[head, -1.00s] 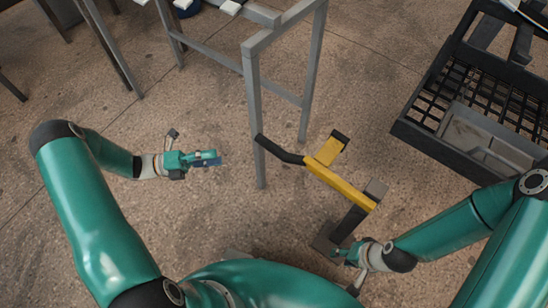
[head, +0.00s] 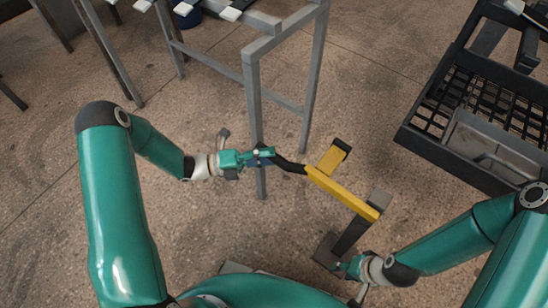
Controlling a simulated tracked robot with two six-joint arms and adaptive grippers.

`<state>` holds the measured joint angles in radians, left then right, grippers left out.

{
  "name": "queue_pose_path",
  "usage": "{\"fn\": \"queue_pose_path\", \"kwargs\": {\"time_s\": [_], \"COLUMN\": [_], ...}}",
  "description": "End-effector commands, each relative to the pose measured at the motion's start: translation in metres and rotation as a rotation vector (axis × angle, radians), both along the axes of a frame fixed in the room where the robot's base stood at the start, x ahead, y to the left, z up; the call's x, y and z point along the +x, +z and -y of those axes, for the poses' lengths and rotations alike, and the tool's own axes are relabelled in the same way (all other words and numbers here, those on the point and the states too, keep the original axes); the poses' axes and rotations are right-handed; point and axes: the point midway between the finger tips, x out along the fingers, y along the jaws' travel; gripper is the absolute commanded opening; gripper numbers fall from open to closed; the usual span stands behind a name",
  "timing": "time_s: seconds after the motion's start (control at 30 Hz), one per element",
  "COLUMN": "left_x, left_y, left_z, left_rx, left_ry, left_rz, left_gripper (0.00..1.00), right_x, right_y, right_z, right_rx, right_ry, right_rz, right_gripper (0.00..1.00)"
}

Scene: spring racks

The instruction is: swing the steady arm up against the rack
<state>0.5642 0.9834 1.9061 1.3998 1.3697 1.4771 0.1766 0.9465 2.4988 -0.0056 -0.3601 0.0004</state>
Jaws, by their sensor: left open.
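The steady arm is a yellow bar (head: 340,191) with a dark bent handle (head: 290,166) at its left end and a short yellow branch with a black tip (head: 333,158). It is joined to a dark post (head: 350,236) on a foot plate. The grey metal rack (head: 252,100) stands behind, its near leg beside the handle. My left gripper (head: 268,157) is open at the handle's left end, in front of the rack's leg; whether it touches the handle I cannot tell. My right gripper (head: 345,268) is low by the post's foot; its fingers are too small to read.
A black crate-like carrier with a grid floor (head: 480,90) and a grey metal tray (head: 490,140) stands at the right. Another grey frame (head: 105,50) is at the back left. The speckled floor between them is free.

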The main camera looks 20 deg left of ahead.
Motion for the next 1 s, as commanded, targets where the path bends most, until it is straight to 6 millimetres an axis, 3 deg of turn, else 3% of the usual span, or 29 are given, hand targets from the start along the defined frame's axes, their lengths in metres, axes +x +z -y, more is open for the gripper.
{"fn": "queue_pose_path", "kwargs": {"time_s": [0.4,0.73,0.93,0.97,1.0], "left_x": [0.004,0.004,0.004,0.002,0.004], "left_y": [0.001,0.001,0.000,0.001,0.001], "left_z": [0.009,0.008,0.008,0.025,0.018], "left_rx": [0.000,0.000,0.001,-0.002,0.002], "left_ry": [-0.001,-0.001,-0.001,-0.005,-0.002], "left_rz": [0.000,0.000,0.000,-0.004,-0.001], "left_gripper": [0.54,0.00,0.00,0.00,0.00], "right_x": [0.000,0.000,0.000,-0.001,0.000], "right_y": [-0.001,-0.001,-0.001,-0.001,-0.001], "right_z": [0.000,0.000,0.000,-0.001,0.000], "right_rx": [0.000,0.000,0.000,0.001,0.000], "right_ry": [0.000,0.000,0.000,0.006,0.001], "right_rz": [0.000,0.000,0.000,-0.001,-0.001], "right_gripper": [0.40,0.40,0.40,0.40,0.40]}}
